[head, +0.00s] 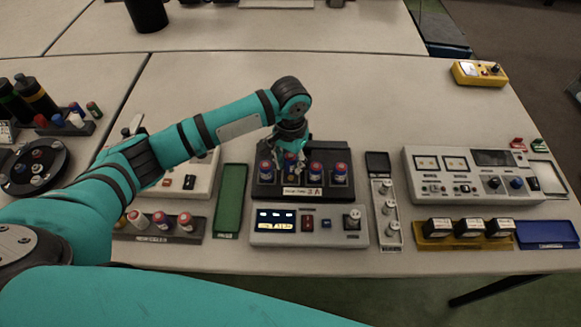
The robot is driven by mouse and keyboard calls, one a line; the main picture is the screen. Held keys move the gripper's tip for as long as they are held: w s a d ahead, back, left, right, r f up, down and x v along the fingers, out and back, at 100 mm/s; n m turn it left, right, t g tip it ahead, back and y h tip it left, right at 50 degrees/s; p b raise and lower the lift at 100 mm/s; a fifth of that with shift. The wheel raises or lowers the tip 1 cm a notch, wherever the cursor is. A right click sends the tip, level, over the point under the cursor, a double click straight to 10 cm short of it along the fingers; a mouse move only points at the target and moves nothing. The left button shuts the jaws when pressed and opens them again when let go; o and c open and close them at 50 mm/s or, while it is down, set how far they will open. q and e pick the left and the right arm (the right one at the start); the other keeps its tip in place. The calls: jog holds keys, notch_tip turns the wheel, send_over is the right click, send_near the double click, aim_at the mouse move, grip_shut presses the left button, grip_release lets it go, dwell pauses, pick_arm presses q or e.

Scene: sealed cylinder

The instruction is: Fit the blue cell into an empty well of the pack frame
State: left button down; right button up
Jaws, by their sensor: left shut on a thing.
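The pack frame (328,159) is a dark block with a raised back in the middle of the table. My left gripper (291,148) reaches down over the frame, between the left cell and the one right of the middle. It is shut on the blue cell, mostly hidden by the fingers; I cannot tell whether it is in a well. My right gripper is not in view.
A box with a lit display (308,238) stands in front of the frame. A green mat (230,200) lies to its left, and a narrow tray (393,235) to its right. A rack (160,237) with several red-topped cells is at front left. A meter panel (430,190) stands right.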

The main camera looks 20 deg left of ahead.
aim_at(290, 171)
pick_arm(q)
notch_tip(290, 171, down, 3)
jog(key=shift+p, duration=0.4)
jog(key=shift+f, duration=0.5)
jog(key=c, duration=1.2)
grip_release()
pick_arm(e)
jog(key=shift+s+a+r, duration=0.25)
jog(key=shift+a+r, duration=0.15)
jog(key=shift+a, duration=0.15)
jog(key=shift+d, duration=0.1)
